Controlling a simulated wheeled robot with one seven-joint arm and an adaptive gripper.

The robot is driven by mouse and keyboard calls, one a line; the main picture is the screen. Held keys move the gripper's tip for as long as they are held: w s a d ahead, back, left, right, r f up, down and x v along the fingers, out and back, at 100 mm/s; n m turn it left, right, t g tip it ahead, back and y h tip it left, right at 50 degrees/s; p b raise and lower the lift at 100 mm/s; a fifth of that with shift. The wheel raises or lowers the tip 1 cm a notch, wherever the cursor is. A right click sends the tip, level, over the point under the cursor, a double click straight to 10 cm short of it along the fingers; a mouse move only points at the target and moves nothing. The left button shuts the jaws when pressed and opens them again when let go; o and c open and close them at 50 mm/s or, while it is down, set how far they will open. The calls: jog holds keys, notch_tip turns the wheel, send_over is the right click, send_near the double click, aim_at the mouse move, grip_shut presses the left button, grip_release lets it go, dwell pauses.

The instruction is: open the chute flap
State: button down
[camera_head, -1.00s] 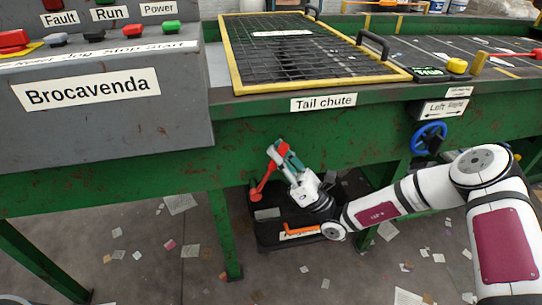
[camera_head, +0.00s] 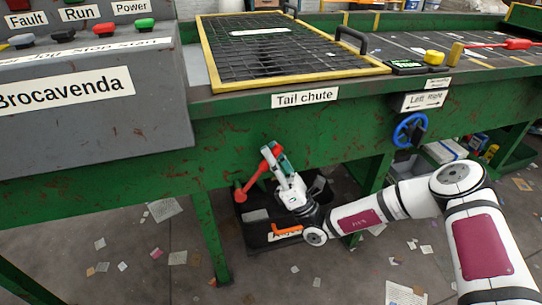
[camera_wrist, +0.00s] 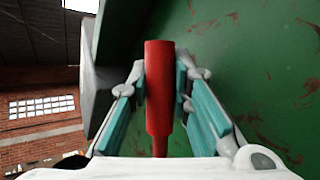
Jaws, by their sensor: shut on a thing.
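A red lever (camera_head: 252,184) hangs at the front of the green belt frame, below the "Tail chute" label (camera_head: 305,98). It slants, with its upper end to the right and its lower end to the left. My gripper (camera_head: 274,157) is shut on the lever's upper part. In the wrist view the red lever (camera_wrist: 158,95) stands between the two teal finger pads, against a green panel. The chute flap itself cannot be made out in either view.
A black bin (camera_head: 257,232) with an orange handle stands on the floor below. A green leg (camera_head: 209,235) is left of it. A blue handwheel (camera_head: 409,130) sticks out at the right. The control box (camera_head: 85,105) overhangs at the left. Paper scraps litter the floor.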

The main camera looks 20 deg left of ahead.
jog(key=shift+d+f, duration=0.15)
jog(key=shift+f, duration=0.05)
jog(key=c, duration=1.4)
grip_release()
jog(key=shift+c, duration=0.2)
jog(key=v, duration=1.2)
jog(key=shift+r, duration=0.1)
